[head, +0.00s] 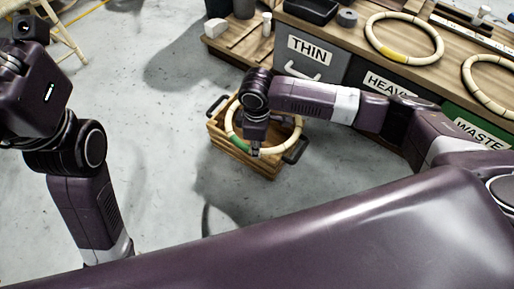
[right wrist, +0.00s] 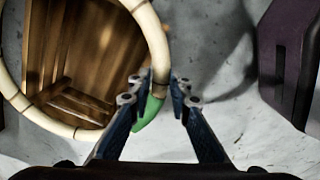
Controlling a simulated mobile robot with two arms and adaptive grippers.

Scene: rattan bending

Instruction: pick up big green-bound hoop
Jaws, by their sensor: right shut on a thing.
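The big green-bound hoop (head: 237,143) is pale with dark joints and a green band. In the head view it is over the wooden crate (head: 243,159), partly hidden by my right arm. In the right wrist view the hoop (right wrist: 82,133) is at the left, with its green band (right wrist: 150,108) by the fingers. My right gripper (head: 255,150) is shut on the hoop's rim beside the green band; its fingers also show in the wrist view (right wrist: 158,92). I cannot tell whether the hoop touches the crate. My left arm is at the left, its gripper out of view.
A workbench (head: 345,35) at the upper right carries a yellow-bound hoop (head: 404,57) and another pale hoop (head: 468,85). Bin fronts labelled THIN (head: 310,52), HEAVY and WASTE are below. A stool (head: 62,35) stands upper left. Floor left of the crate is clear.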

